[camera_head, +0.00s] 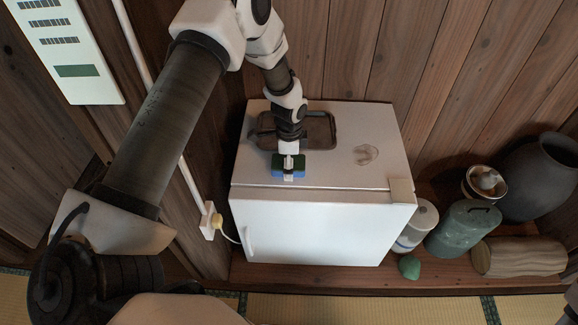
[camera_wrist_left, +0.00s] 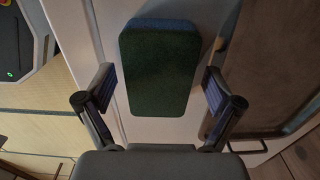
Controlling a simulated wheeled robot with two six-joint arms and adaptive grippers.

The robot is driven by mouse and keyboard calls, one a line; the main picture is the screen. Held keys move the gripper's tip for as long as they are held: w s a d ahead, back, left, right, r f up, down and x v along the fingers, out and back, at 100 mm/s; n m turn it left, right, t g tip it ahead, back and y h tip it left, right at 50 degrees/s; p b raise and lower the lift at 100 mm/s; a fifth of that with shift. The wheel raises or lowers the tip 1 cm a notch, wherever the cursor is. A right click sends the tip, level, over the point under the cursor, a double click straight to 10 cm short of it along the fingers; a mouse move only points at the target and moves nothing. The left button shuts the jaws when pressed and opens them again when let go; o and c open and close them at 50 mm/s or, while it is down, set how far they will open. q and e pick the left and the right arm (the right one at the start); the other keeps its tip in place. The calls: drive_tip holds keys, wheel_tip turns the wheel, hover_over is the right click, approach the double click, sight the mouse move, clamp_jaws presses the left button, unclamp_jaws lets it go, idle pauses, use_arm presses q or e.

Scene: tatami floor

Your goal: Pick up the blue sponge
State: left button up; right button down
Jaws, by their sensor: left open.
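The blue sponge (camera_head: 276,174) lies on top of the small white fridge (camera_head: 318,225), near its front edge. It has a dark green upper face, which fills the middle of the left wrist view (camera_wrist_left: 160,70), with a blue edge behind it. My left gripper (camera_head: 289,160) is above the sponge, pointing down at it. In the wrist view its two fingers are spread, one on each side of the sponge, with a visible gap on both sides. How far the fingertips are above the fridge top is hard to tell. My right gripper is not seen.
A brown tray (camera_head: 322,131) lies behind the sponge on the fridge top, and a small clear dish (camera_head: 365,154) is to its right. A green canister (camera_head: 463,229), a dark pot (camera_head: 541,178) and a log (camera_head: 524,256) stand right of the fridge. Wooden walls are close behind and left.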

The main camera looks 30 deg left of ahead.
use_arm(q)
drive_tip(key=shift+s+r, duration=0.15)
drive_tip(key=c, duration=0.8)
drive_tip(key=shift+c, duration=0.4)
drive_tip(key=shift+r, duration=0.5)
drive_tip(key=r, duration=0.1)
drive_tip(key=r+p, duration=0.1)
drive_tip(key=shift+d+r, duration=0.3)
drive_tip(key=s+d, duration=0.1)
drive_tip(key=d, duration=0.3)
drive_tip(key=s+d+r, duration=0.1)
drive_tip(key=d, duration=0.4)
drive_tip(key=s+d+p, duration=0.1)
drive_tip(key=d, duration=0.4)
drive_tip(key=shift+s+r, duration=0.15)
drive_tip(key=shift+s, duration=0.1)
drive_tip(key=shift+s+d, duration=0.1)
drive_tip(key=shift+d, duration=0.35)
drive_tip(key=shift+c, duration=0.3)
